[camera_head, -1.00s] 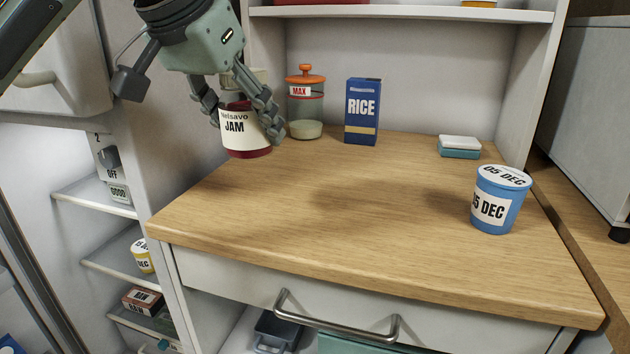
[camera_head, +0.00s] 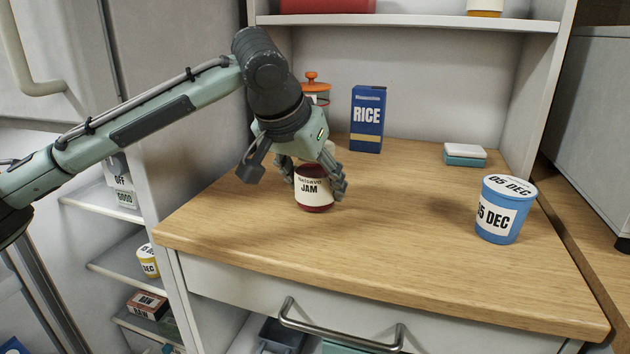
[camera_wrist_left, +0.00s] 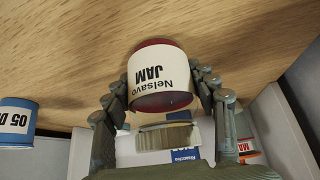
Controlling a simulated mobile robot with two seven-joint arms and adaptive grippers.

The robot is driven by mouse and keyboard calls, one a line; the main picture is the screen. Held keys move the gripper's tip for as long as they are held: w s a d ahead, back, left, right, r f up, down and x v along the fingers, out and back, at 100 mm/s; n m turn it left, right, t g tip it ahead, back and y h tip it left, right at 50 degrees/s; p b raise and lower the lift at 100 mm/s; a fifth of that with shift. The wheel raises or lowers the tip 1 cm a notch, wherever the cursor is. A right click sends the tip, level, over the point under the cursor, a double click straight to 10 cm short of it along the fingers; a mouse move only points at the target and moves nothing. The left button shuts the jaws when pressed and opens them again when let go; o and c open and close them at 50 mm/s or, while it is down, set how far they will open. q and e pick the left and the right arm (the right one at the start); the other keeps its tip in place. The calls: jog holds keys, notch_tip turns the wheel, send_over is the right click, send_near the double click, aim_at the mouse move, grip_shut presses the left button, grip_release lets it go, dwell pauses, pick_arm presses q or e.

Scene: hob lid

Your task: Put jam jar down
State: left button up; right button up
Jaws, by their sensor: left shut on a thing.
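The jam jar (camera_head: 314,193) is dark red with a white label reading JAM. It is upright at the middle left of the wooden counter (camera_head: 400,215), and its base looks on or very close to the wood; I cannot tell which. My left gripper (camera_head: 318,182) is shut on the jar, with fingers on both sides. In the left wrist view the jar (camera_wrist_left: 162,78) sits between the fingers (camera_wrist_left: 160,95), above the picture's middle. A round lid-like piece (camera_wrist_left: 165,136) shows nearer the palm. My right gripper is not in view.
A blue RICE box (camera_head: 367,120) and an orange-lidded jar (camera_head: 314,90), partly hidden by my arm, stand behind. A blue tub (camera_head: 506,210) stands at the right, and a teal-and-white box (camera_head: 465,154) lies at the back right. The counter's middle is clear.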

pick_arm(q)
jog(key=o, duration=1.5)
jog(key=shift+s+r, duration=0.2)
jog(key=shift+r, duration=0.25)
jog(key=v, duration=1.1)
jog(key=shift+s+a, duration=0.1)
